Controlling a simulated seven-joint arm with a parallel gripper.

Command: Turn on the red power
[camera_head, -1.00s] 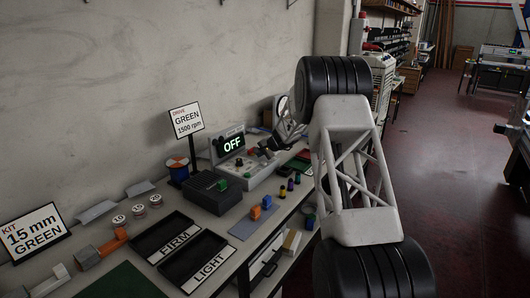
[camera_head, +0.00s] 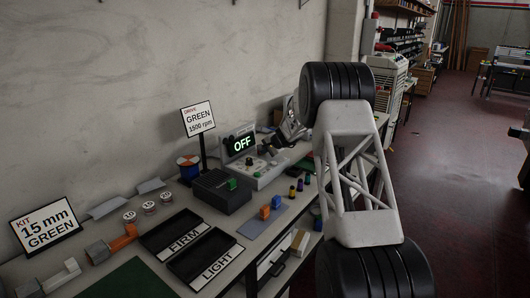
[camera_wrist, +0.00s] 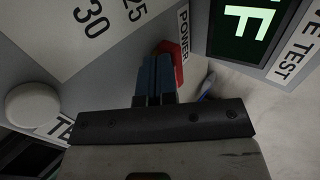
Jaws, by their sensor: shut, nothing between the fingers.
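The red power switch (camera_wrist: 178,66) shows in the wrist view beside the "POWER" label (camera_wrist: 183,35), partly hidden behind my fingers. My gripper (camera_wrist: 156,60) is shut and empty, its dark blue fingertips over or against the switch; I cannot tell if they touch. The control box (camera_head: 262,178) stands at the back of the bench in the head view, and its display (camera_head: 241,145) reads OFF in green. Part of the display (camera_wrist: 243,25) also shows in the wrist view. In the head view my gripper (camera_head: 270,149) is small at the right of the box.
A white round knob (camera_wrist: 32,104) and a dial scale are on the panel. Small coloured pieces (camera_head: 271,207) and FIRM and LIGHT trays (camera_head: 205,258) lie in front.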

